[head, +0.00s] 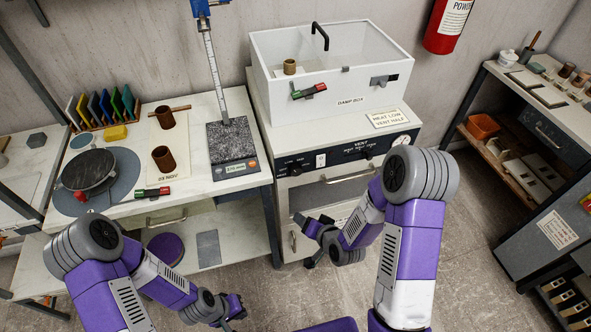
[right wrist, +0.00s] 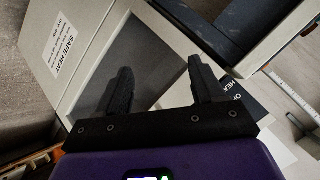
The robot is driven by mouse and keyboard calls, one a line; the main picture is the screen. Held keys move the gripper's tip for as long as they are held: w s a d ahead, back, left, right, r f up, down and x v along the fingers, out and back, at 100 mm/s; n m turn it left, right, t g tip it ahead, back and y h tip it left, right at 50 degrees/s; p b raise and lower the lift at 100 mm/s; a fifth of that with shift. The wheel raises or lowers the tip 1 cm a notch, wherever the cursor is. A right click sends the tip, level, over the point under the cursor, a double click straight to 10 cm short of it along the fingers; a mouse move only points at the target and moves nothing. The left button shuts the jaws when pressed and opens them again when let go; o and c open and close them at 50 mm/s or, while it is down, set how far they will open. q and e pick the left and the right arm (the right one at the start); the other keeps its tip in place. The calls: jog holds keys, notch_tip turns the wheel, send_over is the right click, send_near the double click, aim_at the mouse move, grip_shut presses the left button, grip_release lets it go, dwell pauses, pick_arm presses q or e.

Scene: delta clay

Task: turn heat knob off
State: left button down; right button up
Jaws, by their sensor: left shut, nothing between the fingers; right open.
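The dark control panel (head: 345,153) runs across the top front of the white kiln cabinet (head: 284,205). A small dark knob (head: 294,171) sits at its left end, and another knob (head: 367,153) sits under the VENT lettering. Their settings are too small to read. My right gripper (head: 313,243) is in front of the cabinet, below the panel and apart from the knobs. In the right wrist view its two fingers (right wrist: 163,88) are spread and empty, with part of a dark lettered panel (right wrist: 245,95) behind them. My left gripper (head: 238,308) is shut and empty, low in front of the bench.
A white damp box (head: 330,85) stands on the cabinet. A round gauge (head: 401,141) is at the panel's right end. The oven handle (head: 347,176) sticks out below the panel. The left bench (head: 215,180) holds a scale, cups and a turntable. Open floor lies to the right.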

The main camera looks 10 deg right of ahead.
aim_at(297, 173)
jog(key=w+d+r+m+t, duration=0.15)
jog(key=w+r+t, duration=0.3)
jog(key=r, duration=0.65)
jog(key=shift+y, duration=0.4)
jog(key=x, duration=0.7)
jog(key=shift+w+a+r, duration=0.1)
jog(key=shift+r, duration=0.15)
jog(key=shift+c, duration=0.3)
jog(key=c, duration=1)
